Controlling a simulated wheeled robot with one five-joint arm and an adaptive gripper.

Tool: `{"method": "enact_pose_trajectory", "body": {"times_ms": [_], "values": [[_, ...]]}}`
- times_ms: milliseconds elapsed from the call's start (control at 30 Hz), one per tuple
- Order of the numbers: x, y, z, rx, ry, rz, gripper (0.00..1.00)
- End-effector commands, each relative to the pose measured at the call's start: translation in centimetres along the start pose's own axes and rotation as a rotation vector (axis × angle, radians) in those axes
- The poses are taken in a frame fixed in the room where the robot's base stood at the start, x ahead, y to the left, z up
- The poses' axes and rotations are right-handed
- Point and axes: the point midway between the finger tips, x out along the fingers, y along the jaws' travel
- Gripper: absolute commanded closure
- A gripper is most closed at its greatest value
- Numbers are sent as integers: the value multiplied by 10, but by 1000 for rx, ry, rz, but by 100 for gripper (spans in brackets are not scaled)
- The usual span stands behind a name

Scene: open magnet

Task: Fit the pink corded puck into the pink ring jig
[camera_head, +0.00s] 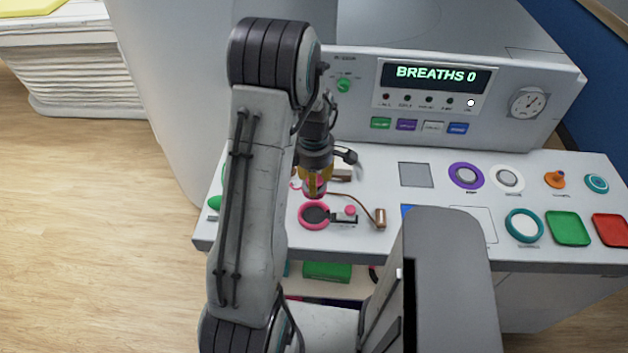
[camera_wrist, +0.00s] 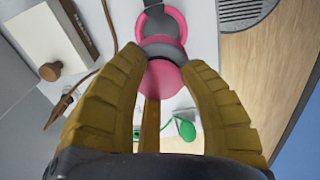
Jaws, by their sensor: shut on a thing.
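The pink ring jig (camera_head: 301,216) lies on the white console top, a pink ring around a dark round centre. It also shows at the top of the wrist view (camera_wrist: 182,22). My gripper (camera_head: 314,192) points down just behind the ring, as seen from the head. In the wrist view its yellow fingers (camera_wrist: 165,60) are closed around the pink puck (camera_wrist: 165,80), which has a grey band. The puck seems apart from the ring, but its exact height over it is unclear. In the head view the fingers mostly hide the puck.
A small pink knob (camera_head: 350,210) stands right of the ring. A purple ring (camera_head: 453,176), a teal ring (camera_head: 508,226) and a green tray (camera_head: 567,229) lie farther right.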

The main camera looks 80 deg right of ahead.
Motion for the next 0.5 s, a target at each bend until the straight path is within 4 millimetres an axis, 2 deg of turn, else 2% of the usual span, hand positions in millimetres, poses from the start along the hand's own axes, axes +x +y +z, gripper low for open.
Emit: {"method": "enact_pose_trajectory", "body": {"times_ms": [500], "values": [[36, -1, 0, -1, 0, -1, 98]]}}
